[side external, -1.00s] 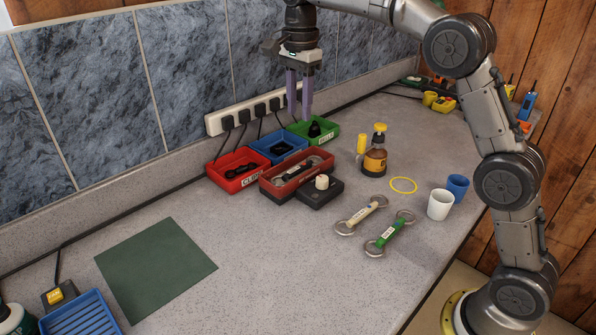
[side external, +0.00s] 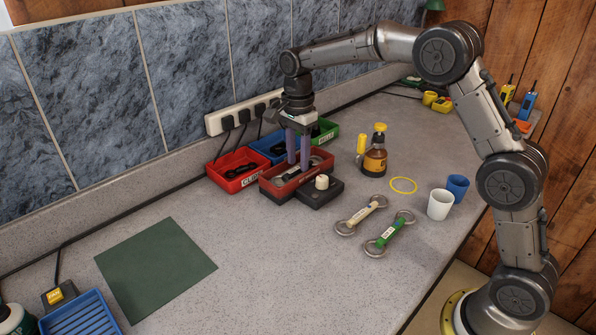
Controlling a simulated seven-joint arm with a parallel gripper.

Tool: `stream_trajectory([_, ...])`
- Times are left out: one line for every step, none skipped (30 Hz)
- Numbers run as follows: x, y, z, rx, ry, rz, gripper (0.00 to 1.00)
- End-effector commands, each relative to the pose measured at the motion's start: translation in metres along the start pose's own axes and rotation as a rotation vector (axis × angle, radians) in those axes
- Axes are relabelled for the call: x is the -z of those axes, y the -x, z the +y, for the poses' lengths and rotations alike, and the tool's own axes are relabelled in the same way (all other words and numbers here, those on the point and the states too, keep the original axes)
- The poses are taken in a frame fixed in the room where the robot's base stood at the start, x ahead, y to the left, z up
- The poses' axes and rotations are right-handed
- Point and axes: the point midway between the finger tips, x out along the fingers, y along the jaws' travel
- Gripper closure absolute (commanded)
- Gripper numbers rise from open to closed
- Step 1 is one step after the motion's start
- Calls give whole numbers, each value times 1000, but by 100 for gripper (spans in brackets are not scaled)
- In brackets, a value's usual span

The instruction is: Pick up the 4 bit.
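A bit with a dark middle and metal rings lies in the dark red tray (side external: 272,191); one ring (side external: 316,161) shows, and my gripper hides part of it. My gripper (side external: 298,165) points down with its purple fingers apart, fingertips low in the tray at the bit's middle. A cream bit (side external: 360,215) and a green bit (side external: 390,233) lie on the counter to the right, each with a small label and a ring at each end. I cannot read a 4 on any label.
A red bin (side external: 236,183), blue bin (side external: 262,147) and green bin (side external: 327,133) stand behind the tray. A black box with a pale knob (side external: 322,182) adjoins it. An amber bottle (side external: 375,160), yellow ring (side external: 403,185) and white cup (side external: 440,204) stand right. A green mat (side external: 155,268) lies front left.

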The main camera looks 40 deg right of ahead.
Motion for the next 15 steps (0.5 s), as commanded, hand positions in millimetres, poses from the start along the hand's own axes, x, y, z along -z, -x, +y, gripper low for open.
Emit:
stream_trajectory([0, -7, 0, -3, 0, 0, 61])
stream_trajectory([0, -10, 0, -2, 0, 0, 61])
stream_trajectory([0, -13, 0, -2, 0, 0, 61])
stream_trajectory([0, -15, 0, -2, 0, 0, 61])
stream_trajectory([0, -16, 0, -1, 0, 0, 61])
stream_trajectory([0, -17, 0, 0, 0, 0, 61])
stream_trajectory([0, -17, 0, 0, 0, 0, 61])
stream_trajectory([0, -17, 0, 1, 0, 0, 61])
stream_trajectory([0, -17, 0, 1, 0, 0, 61])
stream_trajectory([0, -17, 0, 1, 0, 0, 61])
stream_trajectory([0, -17, 0, 1, 0, 0, 61])
stream_trajectory([0, -17, 0, 1, 0, 0, 61])
stream_trajectory([0, -17, 0, 1, 0, 0, 67])
stream_trajectory([0, -17, 0, 0, 0, 0, 72])
stream_trajectory([0, -17, 0, 0, 0, 0, 79])
